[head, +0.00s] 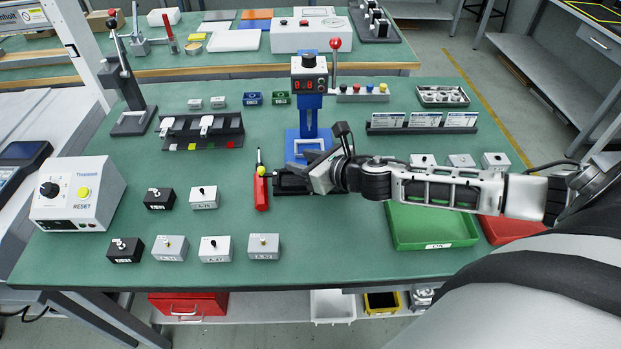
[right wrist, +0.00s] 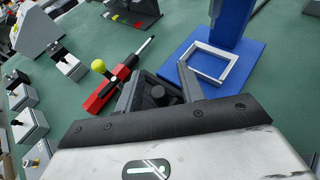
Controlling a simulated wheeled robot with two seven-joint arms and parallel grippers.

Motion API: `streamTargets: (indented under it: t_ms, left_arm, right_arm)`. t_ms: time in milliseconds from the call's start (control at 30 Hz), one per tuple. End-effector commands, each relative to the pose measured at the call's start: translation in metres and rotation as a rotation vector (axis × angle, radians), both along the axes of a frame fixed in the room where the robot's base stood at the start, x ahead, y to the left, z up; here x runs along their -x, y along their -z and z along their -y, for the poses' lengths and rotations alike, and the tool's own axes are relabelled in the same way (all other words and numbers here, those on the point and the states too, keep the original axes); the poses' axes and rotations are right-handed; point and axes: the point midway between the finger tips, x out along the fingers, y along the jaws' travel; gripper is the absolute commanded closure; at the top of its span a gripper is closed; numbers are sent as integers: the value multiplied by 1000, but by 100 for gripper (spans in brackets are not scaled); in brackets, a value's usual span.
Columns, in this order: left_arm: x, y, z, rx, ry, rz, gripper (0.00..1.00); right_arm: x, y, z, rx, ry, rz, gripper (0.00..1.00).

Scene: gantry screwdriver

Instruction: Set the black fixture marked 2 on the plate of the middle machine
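The middle machine (head: 309,95) is a blue column press with a dial and red displays. Its plate, a pale square frame on a blue base, shows in the head view (head: 306,147) and larger in the right wrist view (right wrist: 208,65). My left gripper is not in view.
A red screwdriver (head: 261,190) lies left of my right gripper. Several small fixtures (head: 216,249) stand at front left, near the reset box (head: 77,194). A green tray (head: 430,226) lies under my right arm. A black rack (head: 201,131) stands behind left.

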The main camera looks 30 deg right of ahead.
Motion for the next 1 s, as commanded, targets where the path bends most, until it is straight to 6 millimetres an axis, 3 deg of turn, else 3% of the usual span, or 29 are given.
streamTargets:
  t_ms: [133, 267, 733, 1000]
  left_arm:
    - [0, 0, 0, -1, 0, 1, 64]
    - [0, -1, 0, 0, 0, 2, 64]
    - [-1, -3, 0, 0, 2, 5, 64]
    - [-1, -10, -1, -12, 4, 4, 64]
  right_arm:
    - [0, 0, 0, 0, -1, 0, 64]
    - [1, 0, 0, 0, 0, 0, 100]
    - [-1, -8, 0, 0, -3, 6, 100]
    - [4, -42, 0, 3, -4, 6, 100]
